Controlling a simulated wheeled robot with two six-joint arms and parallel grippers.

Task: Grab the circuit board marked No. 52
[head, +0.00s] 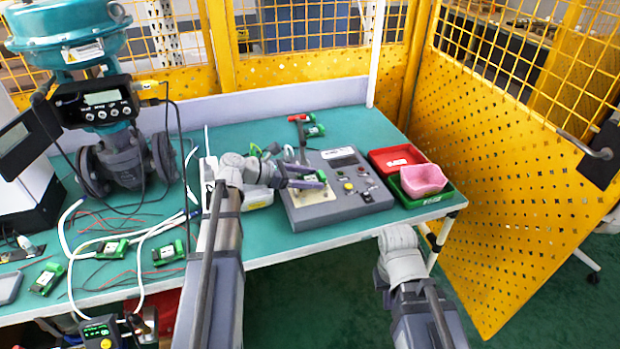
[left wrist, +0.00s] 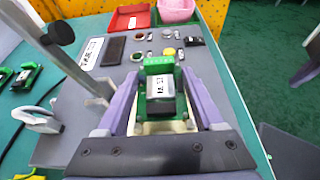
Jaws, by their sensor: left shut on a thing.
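My left gripper (head: 309,177) is over the grey control box (head: 335,208). In the left wrist view its purple fingers (left wrist: 160,92) are shut on a green circuit board (left wrist: 160,66), one finger on each side. The board has a white label, too small to read surely. It sits over a pale yellow plate on the box; I cannot tell whether it is lifted clear. Other green boards lie on the bench, at the left (head: 112,249), (head: 167,252), (head: 47,278) and at the back (head: 314,130). My right arm shows at lower right, but its gripper is not in view.
A red tray (head: 378,157) and a green tray (head: 436,199) holding a pink container (head: 423,180) stand right of the box. A metal post (left wrist: 50,45) rises beside the gripper. The valve (head: 125,160) and loose cables crowd the left. A yellow fence (head: 490,170) bounds the right.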

